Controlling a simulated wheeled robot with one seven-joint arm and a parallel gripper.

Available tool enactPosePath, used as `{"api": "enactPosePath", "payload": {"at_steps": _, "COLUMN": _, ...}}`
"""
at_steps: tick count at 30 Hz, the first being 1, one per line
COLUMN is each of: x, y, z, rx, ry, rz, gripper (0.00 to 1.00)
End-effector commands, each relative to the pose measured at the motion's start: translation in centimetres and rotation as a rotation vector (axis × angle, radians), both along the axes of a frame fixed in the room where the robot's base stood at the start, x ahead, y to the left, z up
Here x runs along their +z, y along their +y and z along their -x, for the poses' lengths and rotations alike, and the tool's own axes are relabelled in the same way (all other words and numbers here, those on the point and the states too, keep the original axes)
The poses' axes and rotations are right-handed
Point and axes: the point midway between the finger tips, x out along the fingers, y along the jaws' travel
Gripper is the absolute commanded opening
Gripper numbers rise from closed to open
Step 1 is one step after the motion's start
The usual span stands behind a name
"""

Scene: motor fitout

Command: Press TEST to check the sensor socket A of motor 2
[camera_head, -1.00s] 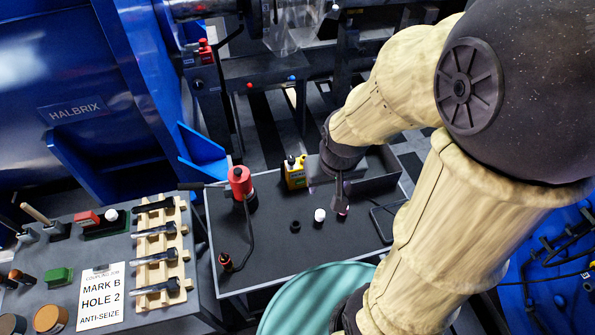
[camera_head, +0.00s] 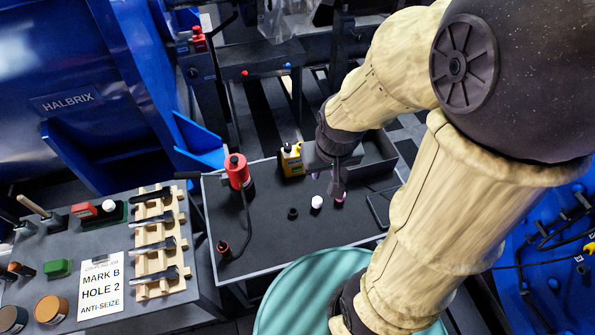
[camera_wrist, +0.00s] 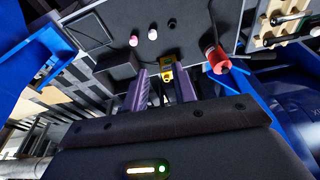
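My gripper (camera_head: 338,185) hangs over the right part of a grey-topped work surface, beside a dark tray. In the wrist view its two purple fingers (camera_wrist: 164,88) stand apart with nothing between them. A blue housing (camera_head: 545,290) with black cables and a yellow-ended plug (camera_head: 589,248) shows at the right edge. I cannot make out a motor number or socket A.
A bench (camera_head: 190,300) with wooden-racked tools is at left. A teal round top (camera_head: 290,300) is in front.

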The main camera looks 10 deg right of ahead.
Motion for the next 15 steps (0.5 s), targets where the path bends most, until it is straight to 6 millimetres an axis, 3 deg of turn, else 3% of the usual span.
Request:
{"api": "enactPosePath", "payload": {"at_steps": 1, "x": -0.01, "y": 0.00, "z": 0.00, "rx": 0.000, "ry": 0.000, "rz": 0.000, "gripper": 0.17}}
{"api": "enactPosePath", "payload": {"at_steps": 4, "x": -0.01, "y": 0.00, "z": 0.00, "rx": 0.000, "ry": 0.000, "rz": 0.000, "gripper": 0.00}}
{"api": "enactPosePath", "payload": {"at_steps": 15, "x": -0.01, "y": 0.00, "z": 0.00, "rx": 0.000, "ry": 0.000, "rz": 0.000, "gripper": 0.00}}
